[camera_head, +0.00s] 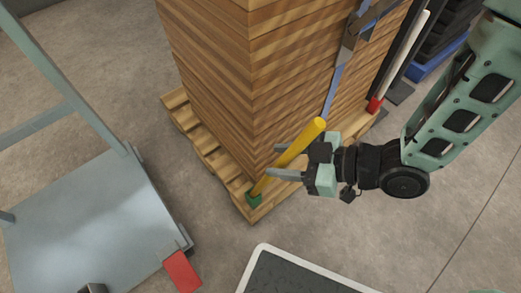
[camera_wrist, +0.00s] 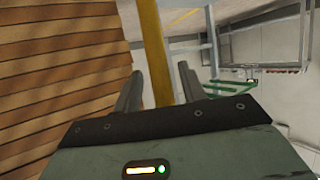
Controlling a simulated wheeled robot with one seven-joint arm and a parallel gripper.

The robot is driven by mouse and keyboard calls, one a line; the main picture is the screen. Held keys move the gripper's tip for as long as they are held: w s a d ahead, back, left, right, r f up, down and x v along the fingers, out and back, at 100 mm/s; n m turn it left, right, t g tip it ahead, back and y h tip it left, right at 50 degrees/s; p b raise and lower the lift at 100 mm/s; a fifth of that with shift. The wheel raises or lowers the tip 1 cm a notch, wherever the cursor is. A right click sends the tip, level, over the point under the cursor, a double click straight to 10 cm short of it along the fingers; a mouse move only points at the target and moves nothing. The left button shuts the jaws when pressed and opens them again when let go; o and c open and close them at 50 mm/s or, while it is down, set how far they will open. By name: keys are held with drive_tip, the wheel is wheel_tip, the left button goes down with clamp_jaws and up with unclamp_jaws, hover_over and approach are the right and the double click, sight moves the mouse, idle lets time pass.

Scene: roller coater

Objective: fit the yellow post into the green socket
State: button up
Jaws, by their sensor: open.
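The yellow post (camera_head: 292,154) stands at the near corner of the wooden pallet, leaning a little in the picture. Its lower end meets the green socket (camera_head: 252,199) on the pallet corner; I cannot tell how deep it sits. My gripper (camera_head: 278,161) is open, with one finger on each side of the post. In the wrist view the post (camera_wrist: 155,50) passes between the two fingers (camera_wrist: 158,90), with gaps beside it. The socket does not show in the wrist view.
A tall stack of wooden boards (camera_head: 255,85) rises on the pallet right beside the post. A grey-blue platform cart (camera_head: 95,225) stands at left, with a red piece (camera_head: 181,272) at its corner. A dark mat with a pale rim (camera_head: 300,275) lies at the bottom. Floor between is clear.

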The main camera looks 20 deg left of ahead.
drive_tip(key=v, duration=0.2)
drive_tip(key=shift+d+r, duration=0.1)
drive_tip(key=shift+d, duration=0.25)
idle(0.4)
